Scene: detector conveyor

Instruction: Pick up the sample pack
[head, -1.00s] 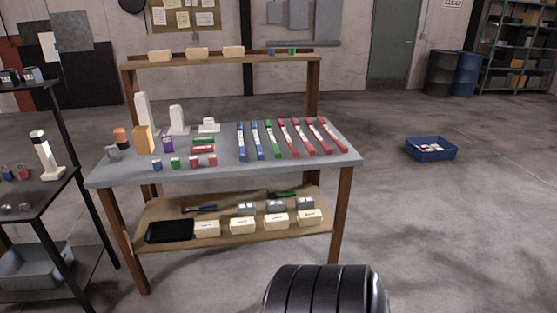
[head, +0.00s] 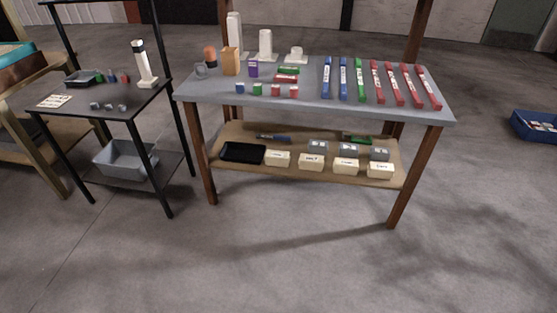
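I cannot tell for sure which item is the sample pack. A flat pale sheet or pack with small marks (head: 55,101) lies at the left front of the black side table (head: 105,108). Several small white and red items lie inside the blue crate (head: 520,126) on the floor at the right edge, too small to identify. Neither of my grippers shows in the head view.
The grey workbench (head: 300,106) holds colored bars, small blocks, bottles and white stands. Its lower shelf (head: 225,177) bears a black tray (head: 242,153) and several cream boxes. A grey bin (head: 125,160) sits under the side table. The floor in front is clear.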

